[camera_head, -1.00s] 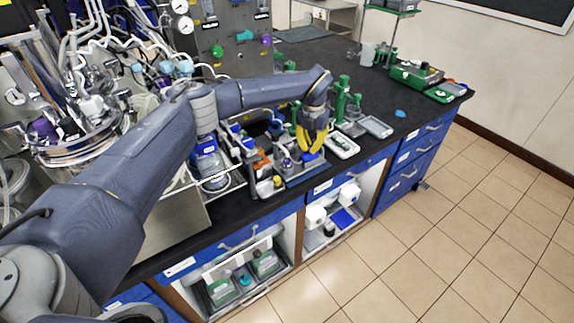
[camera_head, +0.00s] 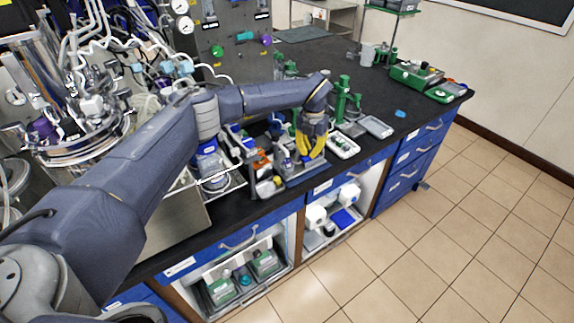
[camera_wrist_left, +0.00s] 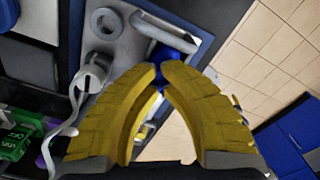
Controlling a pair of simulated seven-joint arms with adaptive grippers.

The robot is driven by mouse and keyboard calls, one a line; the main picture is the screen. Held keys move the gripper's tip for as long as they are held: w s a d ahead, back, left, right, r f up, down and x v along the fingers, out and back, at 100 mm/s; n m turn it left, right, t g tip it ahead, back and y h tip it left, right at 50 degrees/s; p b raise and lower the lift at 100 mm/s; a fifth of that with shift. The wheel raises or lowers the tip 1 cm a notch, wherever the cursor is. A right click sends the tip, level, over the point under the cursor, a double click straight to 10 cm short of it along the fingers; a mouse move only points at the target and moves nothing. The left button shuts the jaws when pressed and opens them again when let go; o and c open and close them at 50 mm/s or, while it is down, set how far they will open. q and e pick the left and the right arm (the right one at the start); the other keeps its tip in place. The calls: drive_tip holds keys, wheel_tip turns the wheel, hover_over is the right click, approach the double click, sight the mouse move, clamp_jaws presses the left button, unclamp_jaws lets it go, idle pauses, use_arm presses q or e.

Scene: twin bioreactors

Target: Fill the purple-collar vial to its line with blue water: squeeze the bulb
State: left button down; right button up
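My left gripper (camera_head: 311,148) has yellow fingers and points down over the grey vial rack (camera_head: 310,172) near the bench's front edge. In the left wrist view its fingertips (camera_wrist_left: 160,70) are close together, with a narrow gap. A round blue part (camera_wrist_left: 172,52), perhaps the bulb, shows at and behind the tips. It is partly hidden, and I cannot tell whether the fingers press on it. A small purple spot (camera_head: 288,163), perhaps the vial's collar, is left of the fingers. The vial's line and water level are too small to see. My right gripper is not in view.
A green stand (camera_head: 342,100) and white-and-green devices (camera_head: 342,146) stand right of the gripper. Steel bioreactor parts (camera_head: 75,120) fill the left. A grey base with a ring-shaped part (camera_wrist_left: 105,24) lies beside the fingers. The black bench (camera_head: 420,105) has free room at the right.

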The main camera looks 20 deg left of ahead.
use_arm(q)
drive_tip(key=shift+f, duration=0.25)
drive_tip(key=shift+r, duration=2.45)
drive_tip(key=shift+f, duration=0.2)
drive_tip(key=shift+f, duration=2.1)
drive_tip(key=shift+r, duration=2.25)
drive_tip(key=shift+f, duration=0.15)
